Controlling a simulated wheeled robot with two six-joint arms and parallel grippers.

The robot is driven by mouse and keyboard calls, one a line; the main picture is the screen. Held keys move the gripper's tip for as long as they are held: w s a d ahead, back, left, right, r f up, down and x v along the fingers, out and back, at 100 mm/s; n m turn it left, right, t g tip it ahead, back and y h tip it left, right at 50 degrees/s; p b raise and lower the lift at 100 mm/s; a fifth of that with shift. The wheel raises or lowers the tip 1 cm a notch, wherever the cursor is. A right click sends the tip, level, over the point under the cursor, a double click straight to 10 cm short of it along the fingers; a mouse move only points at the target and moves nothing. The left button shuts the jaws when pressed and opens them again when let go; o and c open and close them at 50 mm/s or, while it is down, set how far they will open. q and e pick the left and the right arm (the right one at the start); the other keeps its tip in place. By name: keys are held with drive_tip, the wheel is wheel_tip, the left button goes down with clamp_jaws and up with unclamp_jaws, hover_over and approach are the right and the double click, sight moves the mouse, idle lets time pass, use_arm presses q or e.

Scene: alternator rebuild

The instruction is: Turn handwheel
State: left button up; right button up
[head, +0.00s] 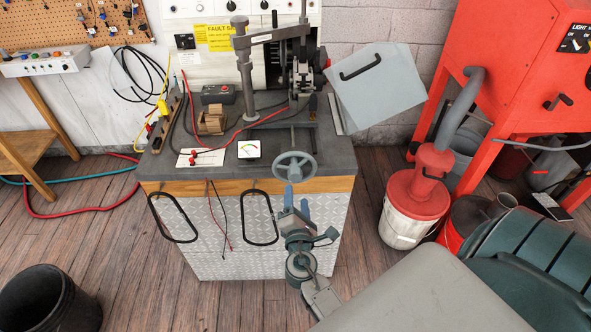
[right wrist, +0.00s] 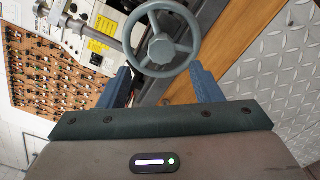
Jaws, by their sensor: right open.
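The grey spoked handwheel (head: 295,167) sits at the front edge of the test bench, right of the small meter. My right gripper (head: 296,199) is just in front of and below it in the head view, with blue fingers pointing toward it. In the right wrist view the handwheel (right wrist: 161,47) is ahead, in line with the gap between the blue fingers of the right gripper (right wrist: 165,85). The fingers are apart with nothing visible between them; I cannot tell whether they touch the rim. My left gripper is not in view.
The bench top (head: 215,175) carries a meter (head: 249,150), a red-button box (head: 217,94), cables and a grey post with an arm (head: 245,75). A red-lidded bucket (head: 415,195) stands to the right.

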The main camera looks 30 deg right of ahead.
sight(296, 178)
drive_tip(key=p+x, duration=0.3)
drive_tip(key=x, duration=0.6)
drive_tip(key=shift+w+d+f, duration=0.1)
drive_tip(key=shift+w+d, duration=0.35)
drive_tip(key=shift+w, duration=0.15)
drive_tip(key=shift+c, duration=0.5)
drive_tip(key=c, duration=0.9)
drive_tip(key=shift+f+m+b, duration=0.25)
drive_tip(key=shift+m+b, duration=0.25)
drive_tip(key=shift+b, duration=0.4)
drive_tip(key=m+b, duration=0.5)
drive_tip(key=b, duration=0.2)
drive_tip(key=shift+f+m, duration=0.1)
drive_tip(key=shift+m, duration=0.3)
drive_tip(key=shift+m+b, duration=0.9)
drive_tip(key=shift+b, duration=0.25)
drive_tip(key=shift+m+b, duration=0.45)
drive_tip(key=shift+m, duration=0.05)
